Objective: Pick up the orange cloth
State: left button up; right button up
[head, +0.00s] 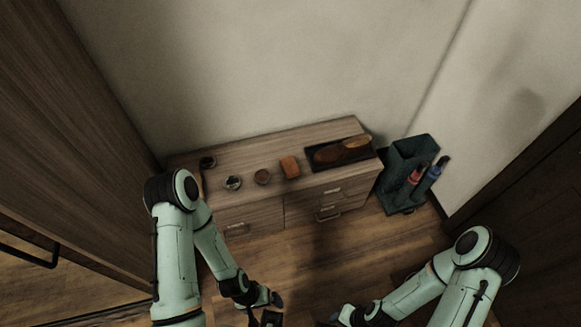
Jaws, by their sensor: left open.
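The orange cloth (290,166) is a small orange-brown folded piece lying on top of the low wooden cabinet (232,164), just left of a dark tray. My left gripper (268,316) is at the bottom edge of the head view, partly cut off. It is open, low in front of the cabinet and well apart from the cloth. My right arm reaches in from the lower right, and its gripper is cut off below the frame.
A dark tray (366,153) holding brown brushes lies right of the cloth. Several small round tins (263,177) stand to its left. A dark green bin (404,160) with umbrellas stands right of the cabinet. Wooden floor (300,250) in front is clear.

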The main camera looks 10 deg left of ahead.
aim_at(292, 169)
jog(key=i+l+z, duration=0.1)
jog(key=i, duration=1)
